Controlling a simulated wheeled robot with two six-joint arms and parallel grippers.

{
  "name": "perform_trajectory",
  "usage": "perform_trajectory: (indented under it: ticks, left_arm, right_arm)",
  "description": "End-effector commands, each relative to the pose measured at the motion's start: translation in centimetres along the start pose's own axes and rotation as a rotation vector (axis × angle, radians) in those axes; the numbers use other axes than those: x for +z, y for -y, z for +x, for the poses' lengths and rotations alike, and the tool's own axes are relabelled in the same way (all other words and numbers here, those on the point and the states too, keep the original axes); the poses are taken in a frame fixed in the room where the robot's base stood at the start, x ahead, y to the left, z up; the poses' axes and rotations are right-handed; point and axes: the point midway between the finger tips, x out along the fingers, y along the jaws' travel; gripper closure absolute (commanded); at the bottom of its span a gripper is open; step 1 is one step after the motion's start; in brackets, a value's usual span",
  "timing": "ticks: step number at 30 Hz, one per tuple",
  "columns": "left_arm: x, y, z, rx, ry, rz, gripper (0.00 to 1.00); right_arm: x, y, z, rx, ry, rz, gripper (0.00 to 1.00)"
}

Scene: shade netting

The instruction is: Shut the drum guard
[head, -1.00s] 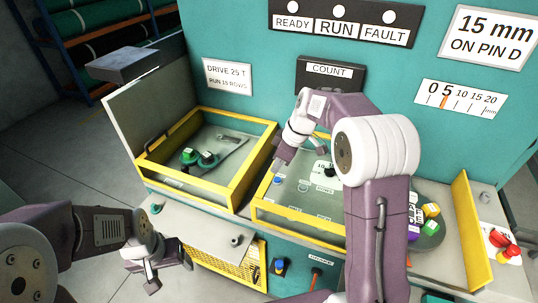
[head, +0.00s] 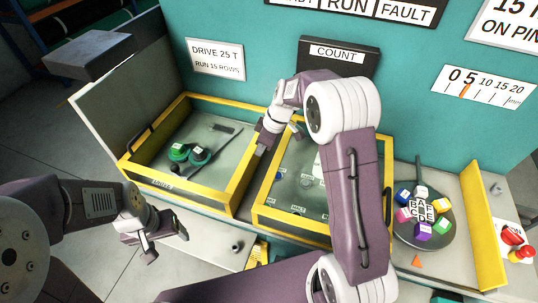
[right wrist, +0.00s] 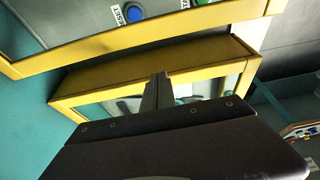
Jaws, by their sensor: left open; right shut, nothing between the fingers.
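No part is clearly labelled as the drum guard. The likeliest parts are a yellow-framed box (head: 240,192) at left with green spools (head: 189,154) inside, and a yellow-framed clear cover (head: 290,222) over a control panel to its right. My right gripper (head: 262,150) is shut and empty, beside the bars where these two frames meet. In the right wrist view its closed fingers (right wrist: 157,90) overlap a yellow frame (right wrist: 150,72); contact cannot be told. My left gripper (head: 147,248) is open and empty, low at left in front of the machine.
A grey panel (head: 112,105) stands raised left of the box. A round plate (head: 446,238) with several lettered cubes (head: 420,210) is at right, beside an upright yellow panel (head: 484,230). A red knob (head: 513,236) is at far right. My right arm hides part of the clear cover.

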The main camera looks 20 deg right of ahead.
Motion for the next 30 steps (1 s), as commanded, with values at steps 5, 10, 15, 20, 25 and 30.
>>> perform_trajectory:
  ticks: [5, 10, 15, 20, 25, 30]
  left_arm:
    - [-0.1, 0.0, -1.0, 0.0, 0.0, 0.0, 0.27]
    - [-0.2, 0.0, -2.0, 0.0, 0.0, 0.0, 0.27]
    - [-0.2, 0.0, -2.2, 0.0, 0.0, 0.0, 0.27]
    - [-0.2, 0.0, -2.1, 0.0, 0.0, 0.0, 0.27]
    - [-0.2, 0.0, -2.1, 0.0, 0.0, 0.0, 0.27]
    - [-0.1, 0.0, -1.3, 0.0, 0.0, 0.0, 0.27]
  right_arm:
    - [0.0, 0.2, 3.6, -0.004, 0.003, 0.002, 1.0]
    - [2.6, 0.0, 2.3, 0.001, 0.0, 0.004, 1.0]
    - [3.7, 0.0, 2.1, 0.001, 0.0, 0.002, 1.0]
    - [3.8, 0.0, 2.1, 0.001, 0.0, 0.0, 1.0]
    - [3.8, 0.0, 2.1, 0.001, -0.001, 0.001, 1.0]
    - [4.8, -0.2, 2.0, 0.003, -0.001, 0.003, 1.0]
